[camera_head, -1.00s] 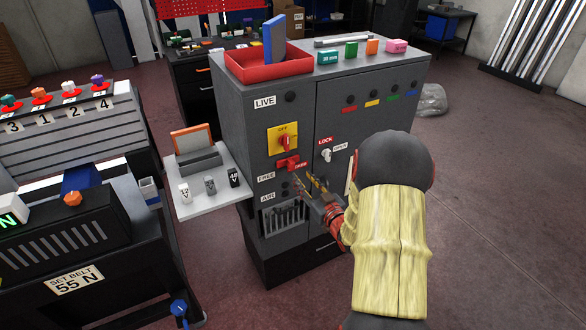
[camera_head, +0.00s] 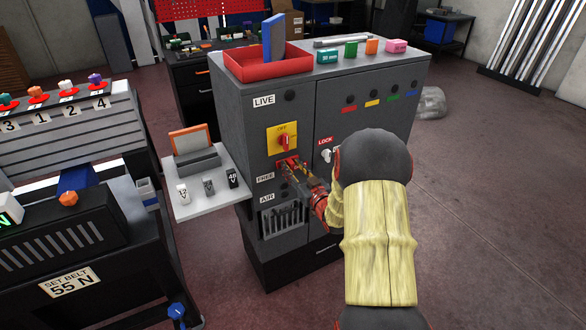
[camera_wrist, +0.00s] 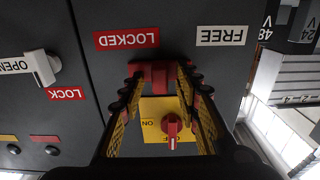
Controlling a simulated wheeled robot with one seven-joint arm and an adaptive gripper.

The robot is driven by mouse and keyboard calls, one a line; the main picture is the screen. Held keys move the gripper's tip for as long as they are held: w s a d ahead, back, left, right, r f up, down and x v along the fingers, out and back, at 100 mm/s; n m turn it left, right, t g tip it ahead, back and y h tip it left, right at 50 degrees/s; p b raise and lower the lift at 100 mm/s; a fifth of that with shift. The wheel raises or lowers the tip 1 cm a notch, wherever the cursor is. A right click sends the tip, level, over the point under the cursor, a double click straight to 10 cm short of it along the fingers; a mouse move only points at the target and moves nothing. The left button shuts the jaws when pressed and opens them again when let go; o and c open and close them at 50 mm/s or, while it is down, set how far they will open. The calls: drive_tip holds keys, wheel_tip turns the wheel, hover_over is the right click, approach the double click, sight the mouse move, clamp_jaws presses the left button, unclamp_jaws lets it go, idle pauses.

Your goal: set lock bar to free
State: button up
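The red lock bar (camera_wrist: 158,76) shows in the wrist view between my gripper's fingertips (camera_wrist: 160,70), beside the red LOCKED label (camera_wrist: 126,39). The white FREE label (camera_wrist: 222,36) is on the other side, to the right in this upside-down view. My gripper's yellow-and-black fingers are apart, one on each side of the bar. I cannot tell whether they touch it. In the head view my gripper (camera_head: 290,170) is at the cabinet front and covers most of the bar and the LOCKED label. The FREE label (camera_head: 265,178) shows to its lower left.
A yellow switch plate with a red knob (camera_head: 283,139) sits just above my gripper on the grey cabinet (camera_head: 233,120). A white LOCK/OPEN latch (camera_head: 326,156) is to the right. A side shelf (camera_head: 208,203) with small blocks juts out at left.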

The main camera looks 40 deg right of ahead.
drive_tip(key=shift+c, duration=1.2)
clamp_jaws()
drive_tip(key=shift+a, duration=0.1)
